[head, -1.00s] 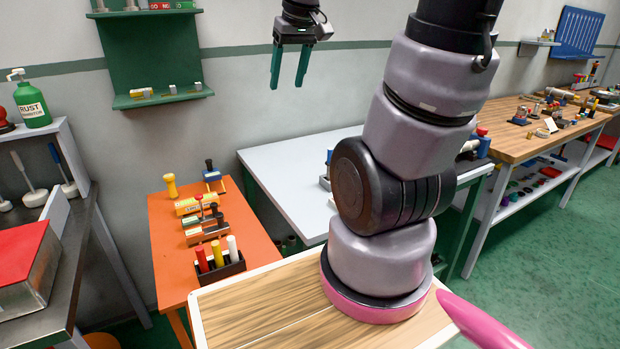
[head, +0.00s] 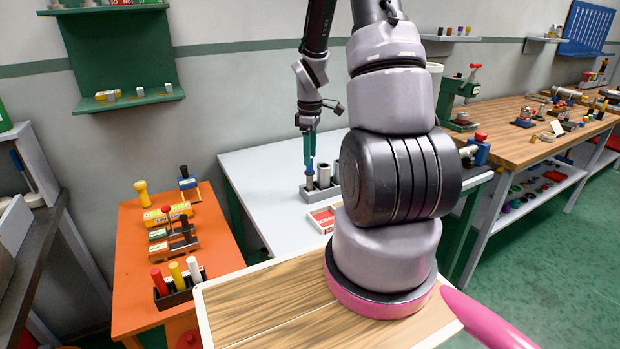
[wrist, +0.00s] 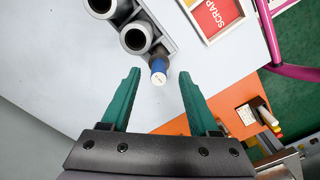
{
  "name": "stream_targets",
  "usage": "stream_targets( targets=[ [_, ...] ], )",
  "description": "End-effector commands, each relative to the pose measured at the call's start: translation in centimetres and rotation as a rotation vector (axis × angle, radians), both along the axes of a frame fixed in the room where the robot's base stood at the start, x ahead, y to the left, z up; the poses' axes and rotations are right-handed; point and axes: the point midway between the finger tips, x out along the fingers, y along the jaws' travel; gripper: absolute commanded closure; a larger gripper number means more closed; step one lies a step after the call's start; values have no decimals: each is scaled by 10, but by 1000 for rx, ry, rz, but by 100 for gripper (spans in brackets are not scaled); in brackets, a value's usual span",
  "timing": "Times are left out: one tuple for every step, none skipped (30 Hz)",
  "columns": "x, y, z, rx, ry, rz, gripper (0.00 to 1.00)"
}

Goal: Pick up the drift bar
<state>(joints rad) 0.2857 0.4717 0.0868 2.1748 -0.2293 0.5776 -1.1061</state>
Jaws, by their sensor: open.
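My gripper (head: 309,160) points down over the grey rack (head: 318,194) on the white table. In the wrist view my gripper (wrist: 160,74) is open, with its green fingers spread. A short round bar with a blue end and a pale labelled tip (wrist: 158,72), which looks like the drift bar, stands at the near end of the rack. It lies between the fingertips in that view, with a visible gap on each side. Its label is too small to read. In the head view the fingers largely hide the bar.
Two hollow grey pipes (wrist: 136,38) stand in the rack beside the bar. A red-and-white tray (wrist: 215,14) marked SCRAP lies close by. An orange table (head: 215,240) with a tool rack stands at left. The white table's left part is bare.

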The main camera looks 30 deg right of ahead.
Motion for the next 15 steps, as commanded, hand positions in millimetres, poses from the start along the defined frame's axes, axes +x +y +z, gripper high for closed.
stream_targets(
  targets=[
    [-1,0,-7,1,2,0,39],
    [-1,0,-9,0,1,0,39],
    [-1,0,-11,0,1,-1,39],
    [-1,0,-13,0,1,-1,39],
    [-1,0,-15,0,1,-1,39],
    [0,0,-18,0,1,-1,39],
    [0,0,-22,0,1,-1,39],
    [0,0,-26,0,3,-1,39],
    [1,0,-32,1,4,-1,39],
    [1,0,-37,1,4,-1,39],
    [2,0,-42,1,4,-1,39],
    [2,-1,-48,1,4,-1,39],
    [2,-1,-52,1,4,-1,39],
    [2,-1,-56,0,3,-1,39],
    [2,-1,-60,1,2,-1,39]
  ],
)
